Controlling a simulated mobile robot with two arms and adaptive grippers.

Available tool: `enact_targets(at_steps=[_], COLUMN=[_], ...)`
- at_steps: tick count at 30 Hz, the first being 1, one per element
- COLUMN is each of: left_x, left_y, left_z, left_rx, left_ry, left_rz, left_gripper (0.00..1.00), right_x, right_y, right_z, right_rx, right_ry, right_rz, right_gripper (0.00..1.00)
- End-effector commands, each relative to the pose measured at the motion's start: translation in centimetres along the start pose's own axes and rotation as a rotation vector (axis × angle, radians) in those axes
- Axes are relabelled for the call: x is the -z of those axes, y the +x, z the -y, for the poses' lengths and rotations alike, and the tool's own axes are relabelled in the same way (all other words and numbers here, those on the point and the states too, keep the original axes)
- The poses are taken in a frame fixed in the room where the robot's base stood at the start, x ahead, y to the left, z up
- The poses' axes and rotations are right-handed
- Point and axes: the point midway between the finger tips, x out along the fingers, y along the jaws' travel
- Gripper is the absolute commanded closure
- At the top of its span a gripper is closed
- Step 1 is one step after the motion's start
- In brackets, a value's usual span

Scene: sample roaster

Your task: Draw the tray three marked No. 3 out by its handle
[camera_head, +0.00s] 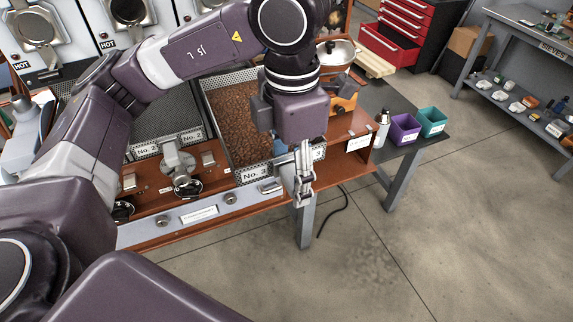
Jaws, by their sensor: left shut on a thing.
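Tray three (216,122) is a metal tray filled with brown beans, with white "No. 3" labels on its front. It sits in the brown bench in the middle of the view. My left gripper (303,178) reaches down at the tray's front side, between its labels, and is shut on the tray's handle. The gripper and wrist hide the handle and part of the beans. My right gripper is not in view.
A tray marked No. 2 (147,151) lies to the left. A metal fitting (180,165) stands in front of it. Purple (404,131) and teal (432,121) bins and a white bottle (382,128) stand to the right. Open floor lies in front of the bench.

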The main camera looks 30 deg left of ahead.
Motion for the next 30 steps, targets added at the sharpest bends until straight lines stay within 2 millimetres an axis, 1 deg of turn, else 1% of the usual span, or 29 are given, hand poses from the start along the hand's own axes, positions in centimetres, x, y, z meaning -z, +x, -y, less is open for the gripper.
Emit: enact_targets(at_steps=[30], left_x=[-0.1], left_y=[-0.1], left_z=[8.1], left_rx=[-0.002], left_ry=[0.002], left_rz=[0.002], left_gripper=[0.87], right_x=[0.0], right_y=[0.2], right_z=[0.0], right_rx=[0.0], right_ry=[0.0], right_rz=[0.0], right_gripper=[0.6])
